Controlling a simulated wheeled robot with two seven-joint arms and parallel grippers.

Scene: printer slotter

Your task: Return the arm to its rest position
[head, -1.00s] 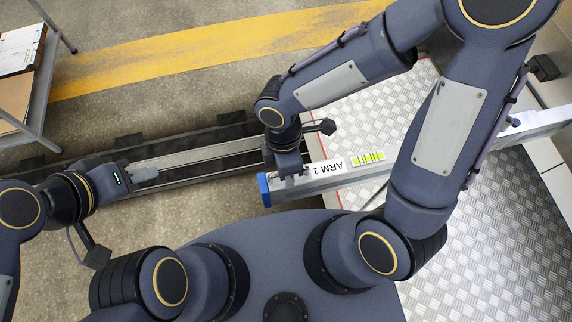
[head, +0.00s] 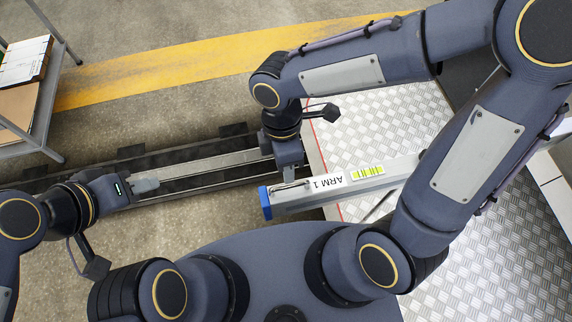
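The arm is a pale grey beam marked "ARM 1" (head: 328,185) with a blue end cap (head: 265,202). It runs from the centre toward the right, where my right arm hides part of it. My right gripper (head: 289,178) points down at the beam's back edge, near the blue end. A thin handle-like part shows just below its fingers; I cannot tell whether they grip it or are clear of it. My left gripper (head: 147,182) is at the left, over the rail track, well away from the beam. Its finger gap is not clear.
A dark track with pale rails (head: 215,165) crosses the floor behind the beam. A metal tread-plate platform (head: 480,255) lies at the right. A shelf rack (head: 42,140) with boxes stands at the far left. A yellow stripe (head: 190,65) crosses the floor behind.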

